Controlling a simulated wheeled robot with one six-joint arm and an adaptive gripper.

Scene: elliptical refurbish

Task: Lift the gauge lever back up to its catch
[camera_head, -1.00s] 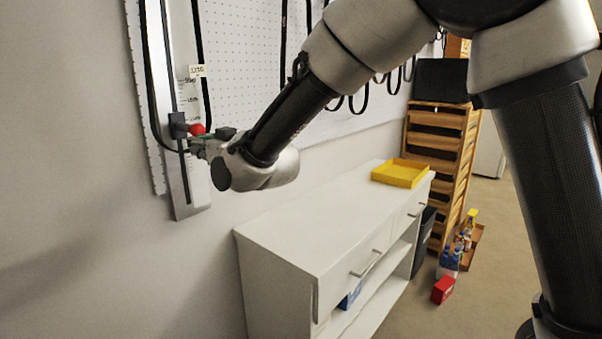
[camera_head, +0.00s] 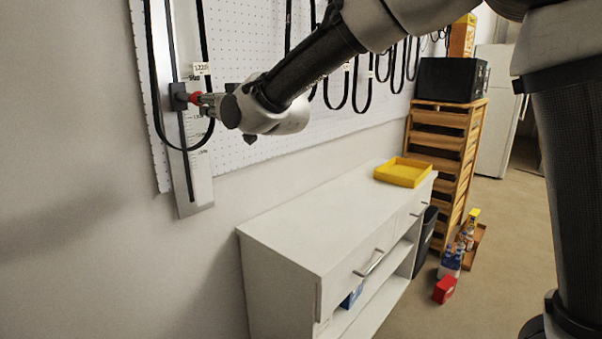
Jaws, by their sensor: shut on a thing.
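The gauge (camera_head: 197,168) is a tall pale plate with a dark slot and a printed scale, upright on the wall at the left. Its lever, a dark slider block with a red knob (camera_head: 195,98), sits part way up the slot, a little below a small paper tag. My gripper (camera_head: 201,99) is at the knob, shut on it, reaching in from the right. The fingertips are small and partly hidden by the knob and wrist. The catch cannot be made out. A black belt loop (camera_head: 158,125) hangs over the gauge.
A white perforated board (camera_head: 240,60) with several black belts covers the wall behind my arm. Below stands a white cabinet (camera_head: 290,245) with a yellow tray (camera_head: 403,172) on top. A wooden drawer rack (camera_head: 438,145) stands at the back right. The wall below the gauge is clear.

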